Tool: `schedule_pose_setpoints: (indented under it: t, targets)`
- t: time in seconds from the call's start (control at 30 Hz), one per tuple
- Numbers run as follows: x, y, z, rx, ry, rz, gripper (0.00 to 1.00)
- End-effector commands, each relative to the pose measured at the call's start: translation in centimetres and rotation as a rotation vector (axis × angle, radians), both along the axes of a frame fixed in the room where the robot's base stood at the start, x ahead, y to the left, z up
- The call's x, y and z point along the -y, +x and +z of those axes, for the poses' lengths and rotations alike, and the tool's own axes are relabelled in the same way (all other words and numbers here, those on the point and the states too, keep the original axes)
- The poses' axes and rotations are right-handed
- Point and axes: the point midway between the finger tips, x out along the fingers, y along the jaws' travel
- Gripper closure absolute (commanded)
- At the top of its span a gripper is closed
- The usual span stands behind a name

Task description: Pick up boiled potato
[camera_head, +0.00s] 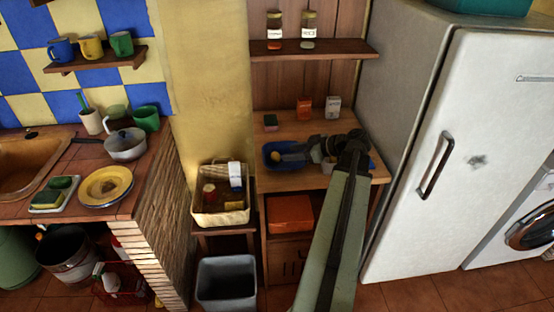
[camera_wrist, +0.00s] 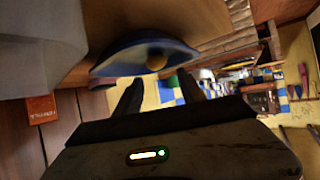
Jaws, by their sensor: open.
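A small yellowish lump, which looks like the boiled potato (camera_head: 275,155), lies in a blue dish (camera_head: 268,164) on the wooden shelf unit. In the wrist view the potato (camera_wrist: 156,62) shows inside the blue dish (camera_wrist: 120,63), just beyond my fingertips. My gripper (camera_head: 287,150) reaches in from the right, low over the dish's right side. In the wrist view my gripper (camera_wrist: 160,80) has its two dark fingers apart with nothing between them. The potato lies roughly in line with the gap. I cannot tell its exact distance from the fingers.
Another blue dish, partly hidden by my arm, is to the right. The fridge (camera_head: 480,130) closes off the right side. A wicker basket (camera_head: 221,216) stands at the left.

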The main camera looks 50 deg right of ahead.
Motion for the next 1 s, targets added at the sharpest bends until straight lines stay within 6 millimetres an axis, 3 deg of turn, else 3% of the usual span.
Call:
schedule_pose_setpoints:
  t: [0.17,0.4,0.57,0.8,1.0]
  targets:
    - [0.8,-0.7,-0.1,0.004,-0.001,-0.016,0.53]
    - [0.1,1.5,-1.5,0.003,0.000,-0.013,0.53]
    - [-0.1,2.0,-1.8,0.003,0.000,-0.013,0.53]
    - [-1.1,5.2,-4.2,0.003,0.000,-0.012,0.53]
    - [-1.3,5.7,-4.1,0.003,0.000,-0.013,0.53]
